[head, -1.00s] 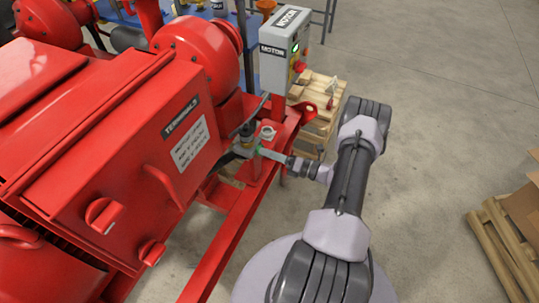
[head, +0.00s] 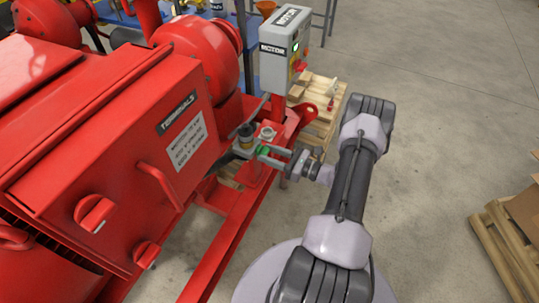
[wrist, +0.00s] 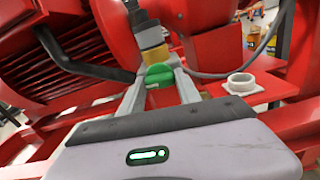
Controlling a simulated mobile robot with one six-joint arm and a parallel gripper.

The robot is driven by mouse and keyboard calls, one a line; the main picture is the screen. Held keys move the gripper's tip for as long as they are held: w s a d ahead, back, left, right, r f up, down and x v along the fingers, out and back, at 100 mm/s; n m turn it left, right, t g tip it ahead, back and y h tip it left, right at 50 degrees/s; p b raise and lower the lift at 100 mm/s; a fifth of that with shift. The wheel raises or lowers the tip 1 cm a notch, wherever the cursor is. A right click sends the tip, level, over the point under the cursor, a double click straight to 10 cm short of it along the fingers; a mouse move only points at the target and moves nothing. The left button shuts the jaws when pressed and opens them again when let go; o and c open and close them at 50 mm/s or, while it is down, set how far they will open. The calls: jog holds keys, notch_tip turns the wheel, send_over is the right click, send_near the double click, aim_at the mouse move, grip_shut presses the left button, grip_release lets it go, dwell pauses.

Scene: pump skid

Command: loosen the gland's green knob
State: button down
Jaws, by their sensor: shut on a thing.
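The gland's green knob (wrist: 159,75) shows in the wrist view between the two fingers of my gripper (wrist: 158,82), which is shut on it. A yellow and dark gland body (wrist: 151,37) stands just behind and above the knob. In the head view the green knob (head: 264,150) is small, at the tips of my gripper (head: 264,153), beside the red skid rail. The knob's far side is hidden.
A red terminals box (head: 150,150) with rotary handles stands left. A white round fitting (wrist: 242,83) sits on the red frame right of the knob. A grey motor box (head: 285,50) rises behind. Open floor (head: 430,130) lies right.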

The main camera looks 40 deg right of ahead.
jog(key=shift+n, duration=0.6)
jog(key=c, duration=0.8)
grip_release()
jog(key=shift+c, duration=0.2)
jog(key=p+v, duration=0.3)
jog(key=v, duration=1.4)
jog(key=shift+s, duration=0.2)
